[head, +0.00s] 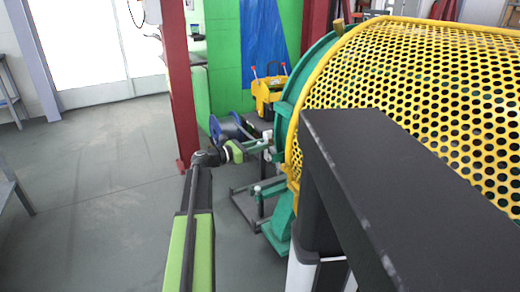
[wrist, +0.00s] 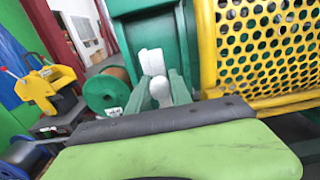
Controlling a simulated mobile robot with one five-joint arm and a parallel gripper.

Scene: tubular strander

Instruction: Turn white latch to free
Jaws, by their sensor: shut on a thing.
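The white latch (wrist: 153,62) stands in front of a green machine part in the wrist view, with a flat upper plate and a rounded lower knob. My gripper (wrist: 160,92) has its two green fingers on either side of the knob and is shut on it. The fingers hide the knob's sides. In the head view my gripper (head: 264,147) reaches to the green end frame of the machine, left of the yellow guard. The latch is too small there to make out clearly.
The yellow perforated guard (head: 420,85) covers the machine to the right of my gripper. A red post (head: 180,85) stands to the left. A yellow machine (head: 268,90) and a blue spool (head: 230,128) stand behind.

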